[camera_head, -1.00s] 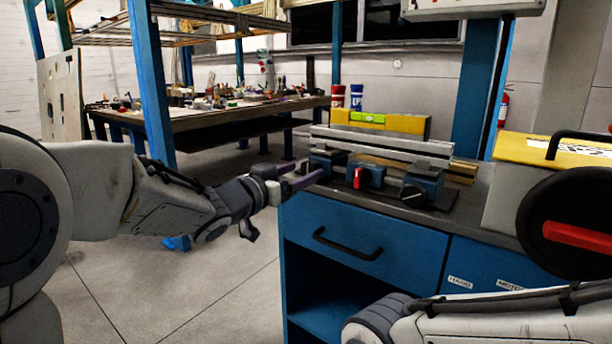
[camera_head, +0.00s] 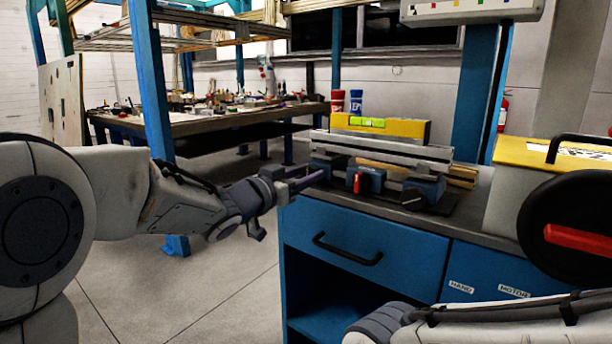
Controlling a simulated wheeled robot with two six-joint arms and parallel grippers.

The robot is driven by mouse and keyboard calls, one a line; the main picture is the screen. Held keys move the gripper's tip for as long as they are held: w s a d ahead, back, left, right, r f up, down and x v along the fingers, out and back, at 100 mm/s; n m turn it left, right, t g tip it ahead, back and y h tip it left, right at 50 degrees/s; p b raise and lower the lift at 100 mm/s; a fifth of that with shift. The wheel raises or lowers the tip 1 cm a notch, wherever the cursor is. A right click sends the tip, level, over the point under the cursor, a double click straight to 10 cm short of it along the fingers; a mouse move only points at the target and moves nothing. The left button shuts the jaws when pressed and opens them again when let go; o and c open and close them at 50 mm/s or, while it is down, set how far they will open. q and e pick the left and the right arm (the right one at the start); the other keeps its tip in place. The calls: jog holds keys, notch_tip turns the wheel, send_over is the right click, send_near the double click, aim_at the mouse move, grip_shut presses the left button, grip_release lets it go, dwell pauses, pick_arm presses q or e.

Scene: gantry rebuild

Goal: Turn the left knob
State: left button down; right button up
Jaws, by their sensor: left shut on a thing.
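A device (camera_head: 380,153) with several blue blocks and a long grey bar stands on the bench top. Its left blue block (camera_head: 330,166) is at the device's left end. The left knob is hidden at my left fingertips, on the near side of that block. My left gripper (camera_head: 312,181) reaches in from the left, its dark fingers shut on what appears to be this knob. A red lever (camera_head: 357,183) sits on the middle block. A dark knob (camera_head: 412,197) sits on the right block. My right arm shows at the lower right, but its gripper is out of view.
The blue cabinet (camera_head: 350,228) under the bench has a drawer with a black handle and an open shelf. A yellow-topped case (camera_head: 515,155) stands on the right. A cluttered workbench (camera_head: 200,122) is behind. A yellow level (camera_head: 405,128) lies on the device.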

pick_arm(q)
jog(key=shift+s+d+f+m+b, duration=0.1)
jog(key=shift+m+b, duration=0.45)
jog(key=shift+m, duration=1.05)
jog(key=shift+s+f+m+b, duration=0.1)
jog(key=shift+m+b, duration=0.45)
jog(key=shift+m, duration=1.05)
jog(key=shift+c, duration=1.5)
grip_release()
jog(key=shift+r, duration=0.1)
jog(key=p+v, duration=0.2)
jog(key=v, duration=0.8)
jog(key=shift+s, duration=0.2)
